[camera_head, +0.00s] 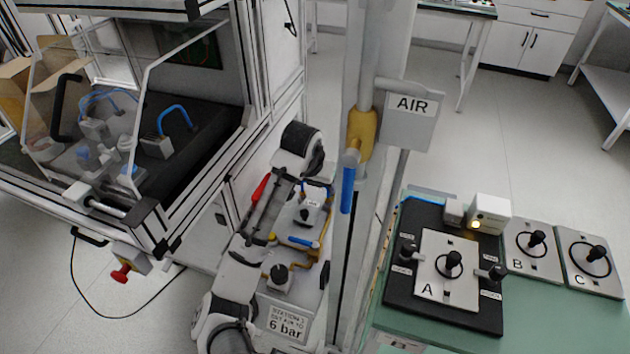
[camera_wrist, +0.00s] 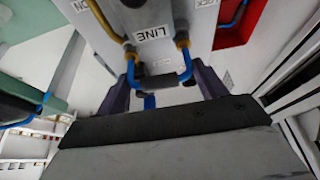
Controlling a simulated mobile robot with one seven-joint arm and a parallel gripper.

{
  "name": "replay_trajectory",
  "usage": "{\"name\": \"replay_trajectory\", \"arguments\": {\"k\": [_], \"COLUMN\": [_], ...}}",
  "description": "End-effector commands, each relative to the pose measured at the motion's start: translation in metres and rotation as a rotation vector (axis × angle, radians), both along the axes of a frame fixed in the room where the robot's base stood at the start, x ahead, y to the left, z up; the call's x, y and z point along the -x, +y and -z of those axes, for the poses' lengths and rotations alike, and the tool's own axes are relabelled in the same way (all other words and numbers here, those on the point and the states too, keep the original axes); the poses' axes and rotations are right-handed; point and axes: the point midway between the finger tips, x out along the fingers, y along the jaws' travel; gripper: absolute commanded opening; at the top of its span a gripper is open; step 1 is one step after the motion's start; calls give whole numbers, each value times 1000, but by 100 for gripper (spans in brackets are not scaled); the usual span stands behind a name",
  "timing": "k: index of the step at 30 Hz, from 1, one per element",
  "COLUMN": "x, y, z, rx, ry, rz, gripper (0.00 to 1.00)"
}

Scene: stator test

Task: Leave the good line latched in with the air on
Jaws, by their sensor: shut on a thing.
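In the wrist view, my gripper (camera_wrist: 162,84) is shut on the blue looped line (camera_wrist: 186,68), with one dark finger on either side. Brass fittings meet the loop at a grey block marked LINE (camera_wrist: 152,34). How fully the line is seated cannot be told. In the head view, the station panel (camera_head: 290,313) shows a 6 bar label, partly hidden by my arm. The AIR valve (camera_head: 362,125) has a yellow body and a blue lever (camera_head: 348,185) hanging down. I cannot make out my fingers in the head view.
An enclosure at left holds two more blue-looped blocks (camera_head: 158,147) behind a clear guard. A red knob (camera_head: 121,274) sits below it. The green bench (camera_head: 410,338) at right carries a black fixture with plate A (camera_head: 432,290), plate B (camera_head: 522,262) and plate C (camera_head: 600,275).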

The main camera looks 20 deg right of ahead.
Motion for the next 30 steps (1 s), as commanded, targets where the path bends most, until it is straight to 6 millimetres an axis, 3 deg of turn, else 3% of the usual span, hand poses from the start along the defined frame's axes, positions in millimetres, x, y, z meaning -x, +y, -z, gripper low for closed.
{"name": "replay_trajectory", "arguments": {"k": [30], "x": [0], "y": [0], "z": [10], "rx": [0], "ry": [0], "rz": [-1], "gripper": [49]}}
